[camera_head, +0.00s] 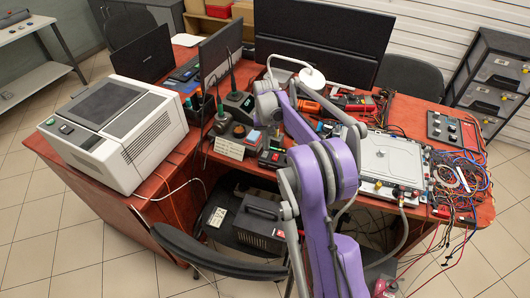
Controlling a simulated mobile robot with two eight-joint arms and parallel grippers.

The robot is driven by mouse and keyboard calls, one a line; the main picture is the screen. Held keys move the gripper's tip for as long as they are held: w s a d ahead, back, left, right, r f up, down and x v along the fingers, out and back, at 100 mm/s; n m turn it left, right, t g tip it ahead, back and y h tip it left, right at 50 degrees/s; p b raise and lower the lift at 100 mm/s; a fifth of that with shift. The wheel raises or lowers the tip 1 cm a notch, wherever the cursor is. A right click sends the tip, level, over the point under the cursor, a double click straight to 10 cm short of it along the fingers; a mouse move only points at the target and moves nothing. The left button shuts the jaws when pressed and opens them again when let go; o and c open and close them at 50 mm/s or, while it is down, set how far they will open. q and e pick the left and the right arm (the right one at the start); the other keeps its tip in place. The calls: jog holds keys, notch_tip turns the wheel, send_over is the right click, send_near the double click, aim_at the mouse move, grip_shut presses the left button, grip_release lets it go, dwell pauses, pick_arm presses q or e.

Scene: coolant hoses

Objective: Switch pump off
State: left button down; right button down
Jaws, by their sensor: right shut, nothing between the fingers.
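My right arm, purple and pale grey, rises from the bottom centre and reaches over the desk. My right gripper (277,132) is shut and empty at the far end of the arm, small and partly hidden, over the front middle of the desk. A small dark control box (272,158) with red and light-coloured parts sits at the desk's front edge, just below the gripper in the picture. I cannot tell whether they touch, nor whether this box is the pump's switch. A silver metal unit (390,158) with hose fittings lies right of my arm. My left gripper is out of view.
A large white instrument (112,132) fills the desk's left side. Monitors (325,40) stand behind. Tangled wires (460,175) and a dark switch panel (443,127) lie at the right. A black chair (215,255) stands in front. A dark box (260,222) sits below the desk front.

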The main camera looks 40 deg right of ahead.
aim_at(266, 152)
notch_tip(266, 152, up, 5)
jog(key=shift+p, duration=1.15)
jog(key=s+a+r+n+t, duration=0.1)
jog(key=s+a+r+n, duration=0.1)
jog(key=s+a+r, duration=0.35)
jog(key=s+a+r+n+t, duration=0.1)
jog(key=s+a+r+t, duration=0.1)
jog(key=s+a, duration=0.65)
jog(key=s+a+f+n+t, duration=0.2)
jog(key=s+a+f+n, duration=0.1)
jog(key=s+a, duration=0.8)
jog(key=shift+s+a+f+n+p, duration=0.3)
jog(key=shift+s+f+p, duration=0.15)
jog(key=shift+s+f, duration=0.45)
jog(key=shift+d, duration=0.1)
